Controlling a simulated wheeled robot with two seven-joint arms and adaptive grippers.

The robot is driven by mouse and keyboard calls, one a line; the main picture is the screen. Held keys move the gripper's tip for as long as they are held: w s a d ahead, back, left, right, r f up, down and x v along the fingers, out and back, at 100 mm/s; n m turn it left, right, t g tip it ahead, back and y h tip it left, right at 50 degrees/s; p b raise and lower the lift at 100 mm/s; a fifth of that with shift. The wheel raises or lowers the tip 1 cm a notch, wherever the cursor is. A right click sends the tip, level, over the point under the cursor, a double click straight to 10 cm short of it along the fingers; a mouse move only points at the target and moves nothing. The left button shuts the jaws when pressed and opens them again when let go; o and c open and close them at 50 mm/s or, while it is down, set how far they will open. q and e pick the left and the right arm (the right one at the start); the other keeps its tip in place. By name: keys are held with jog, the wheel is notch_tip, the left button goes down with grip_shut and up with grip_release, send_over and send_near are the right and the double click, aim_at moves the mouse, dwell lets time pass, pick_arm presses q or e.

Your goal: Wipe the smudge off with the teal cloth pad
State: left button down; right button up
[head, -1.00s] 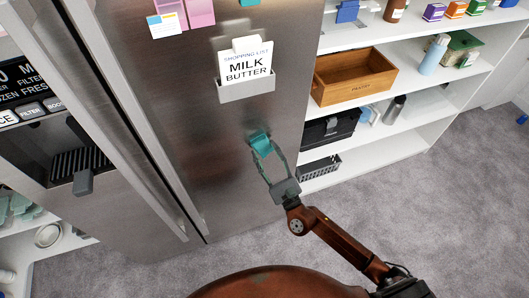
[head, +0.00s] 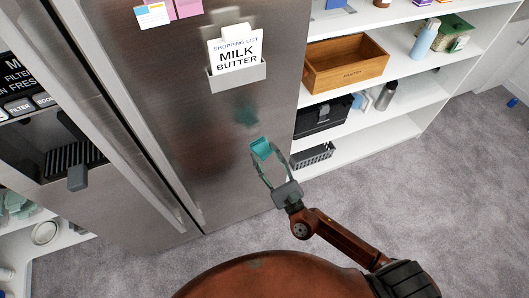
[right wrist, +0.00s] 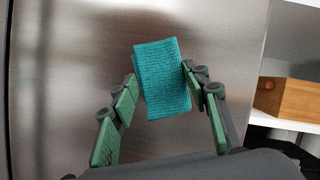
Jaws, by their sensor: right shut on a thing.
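The teal cloth pad (head: 261,148) is held at the fingertips of my right gripper (head: 263,155), in front of the steel fridge door (head: 190,110). In the right wrist view the pad (right wrist: 162,78) hangs between the green-padded fingers of the right gripper (right wrist: 160,84). The pad looks apart from the door, with its blurred teal reflection higher on the steel. A dim brownish patch shows on the door around the pad in the right wrist view; I cannot tell whether it is the smudge or a reflection. My left gripper is not in view.
A shopping-list holder (head: 238,76) is on the door above the pad. The long door handles (head: 150,150) are to the left. White shelves with a wooden crate (head: 345,70) and a black box (head: 322,120) stand to the right. The carpet in front is clear.

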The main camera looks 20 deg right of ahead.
dwell(0.4)
jog(key=shift+d+f+x, duration=0.1)
jog(key=shift+d+x, duration=0.05)
jog(key=shift+x, duration=0.6)
jog(key=shift+d+f+x, duration=0.1)
jog(key=shift+x, duration=0.7)
jog(key=shift+d+f+x, duration=0.1)
jog(key=shift+d+x, duration=0.05)
jog(key=shift+x, duration=0.6)
jog(key=shift+w+r, duration=0.1)
jog(key=shift+w, duration=0.1)
jog(key=shift+w+b, duration=0.35)
jog(key=shift+w, duration=0.45)
jog(key=shift+d, duration=0.65)
jog(key=shift+a, duration=0.1)
